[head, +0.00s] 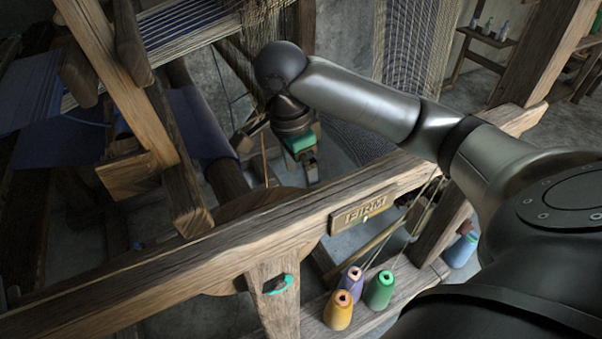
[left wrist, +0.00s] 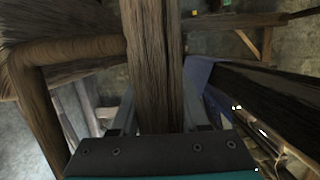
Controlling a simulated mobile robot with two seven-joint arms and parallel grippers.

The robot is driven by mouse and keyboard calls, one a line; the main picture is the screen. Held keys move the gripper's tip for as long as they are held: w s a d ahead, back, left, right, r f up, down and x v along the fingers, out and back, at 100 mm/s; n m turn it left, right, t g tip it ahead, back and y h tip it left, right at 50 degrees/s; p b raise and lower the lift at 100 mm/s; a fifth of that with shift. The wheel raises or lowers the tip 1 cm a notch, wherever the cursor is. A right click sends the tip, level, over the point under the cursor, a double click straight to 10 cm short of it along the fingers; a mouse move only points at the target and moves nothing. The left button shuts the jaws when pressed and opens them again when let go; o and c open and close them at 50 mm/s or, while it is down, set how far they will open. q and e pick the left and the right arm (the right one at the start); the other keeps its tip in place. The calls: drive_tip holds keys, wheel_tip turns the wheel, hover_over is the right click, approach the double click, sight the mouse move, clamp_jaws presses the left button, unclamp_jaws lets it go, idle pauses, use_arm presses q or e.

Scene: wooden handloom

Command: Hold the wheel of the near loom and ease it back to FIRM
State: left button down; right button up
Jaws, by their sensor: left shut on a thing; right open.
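The wooden wheel (head: 262,203) of the near loom shows as a rounded rim behind and below the long front beam. The plate reading FIRM (head: 362,210) is fixed on that beam, with a small pale mark at its lower edge. In the left wrist view my left gripper (left wrist: 158,110) is shut on a wooden bar (left wrist: 155,45), one finger on each side; I cannot tell which part of the wheel it is. The left gripper is not clearly seen in the head view. My right gripper (head: 309,170) is open and empty, beyond the beam, above the wheel's right side.
Yellow (head: 339,310), purple (head: 352,280) and green (head: 379,291) thread cones stand on a low rail below the beam. Blue cloth (head: 200,120) and warp threads (head: 415,45) hang behind. A post (head: 274,300) with a teal curved piece stands below the beam.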

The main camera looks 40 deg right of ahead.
use_arm(q)
drive_tip(key=c, duration=0.7)
unclamp_jaws()
drive_tip(key=shift+a+r, duration=0.2)
drive_tip(key=shift+a, duration=0.05)
drive_tip(key=o, duration=0.4)
drive_tip(key=shift+d+f, duration=0.15)
use_arm(e)
wheel_tip(320, 180, up, 4)
drive_tip(key=p, duration=0.3)
drive_tip(key=shift+f+p, duration=0.1)
drive_tip(key=shift+p, duration=0.25)
use_arm(q)
drive_tip(key=s, duration=0.5)
drive_tip(key=s+d, duration=0.1)
drive_tip(key=s, duration=0.4)
drive_tip(key=s+d, duration=0.1)
drive_tip(key=s, duration=0.4)
